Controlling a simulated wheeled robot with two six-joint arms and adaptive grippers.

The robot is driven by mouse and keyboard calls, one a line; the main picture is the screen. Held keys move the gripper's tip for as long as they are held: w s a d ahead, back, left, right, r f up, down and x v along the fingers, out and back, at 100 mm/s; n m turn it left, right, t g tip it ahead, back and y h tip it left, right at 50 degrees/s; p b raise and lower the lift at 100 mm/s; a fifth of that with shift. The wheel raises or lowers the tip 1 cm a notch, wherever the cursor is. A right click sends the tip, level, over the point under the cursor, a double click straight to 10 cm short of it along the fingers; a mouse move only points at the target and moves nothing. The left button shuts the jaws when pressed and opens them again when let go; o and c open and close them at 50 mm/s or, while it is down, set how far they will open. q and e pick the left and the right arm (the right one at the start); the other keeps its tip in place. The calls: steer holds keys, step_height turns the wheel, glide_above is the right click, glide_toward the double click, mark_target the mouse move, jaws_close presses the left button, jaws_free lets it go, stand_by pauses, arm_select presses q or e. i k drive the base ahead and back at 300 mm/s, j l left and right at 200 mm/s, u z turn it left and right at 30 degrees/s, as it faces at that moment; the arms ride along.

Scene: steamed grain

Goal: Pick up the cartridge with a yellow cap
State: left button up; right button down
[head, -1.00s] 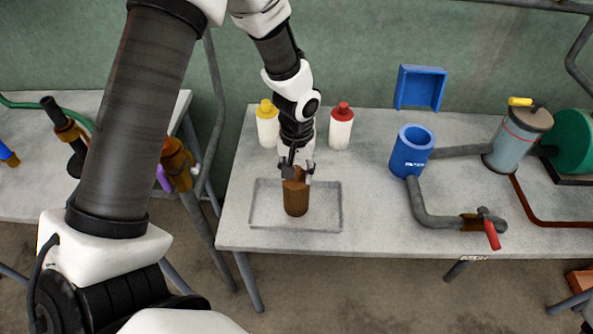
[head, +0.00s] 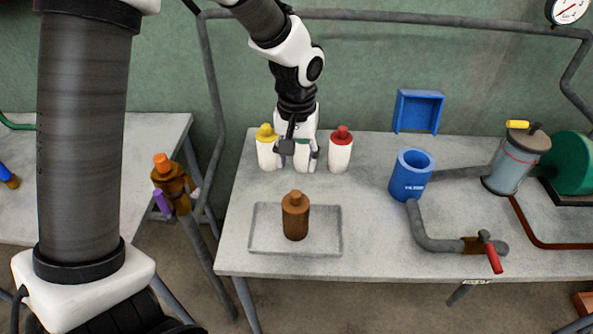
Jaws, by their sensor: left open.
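The cartridge with a yellow cap (head: 267,152) is white and stands upright at the back left of the middle table. My left gripper (head: 299,155) is open and empty, just to its right in the picture, and its dark finger slightly overlaps the cartridge's edge. I cannot tell whether they touch. A white body (head: 302,163), probably another cartridge, shows partly hidden behind the gripper. A cartridge with a red cap (head: 341,151) stands to the right. A brown cartridge (head: 295,218) stands upright in the clear tray (head: 330,243). My right gripper is not in view.
A blue cup (head: 411,178) with a grey pipe and red-handled valve (head: 491,256) stands to the right. A blue bracket (head: 418,112) is on the wall. A pipe frame (head: 207,110) rises at the left.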

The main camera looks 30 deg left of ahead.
mark_target(266, 137)
steer(key=u, duration=1.3)
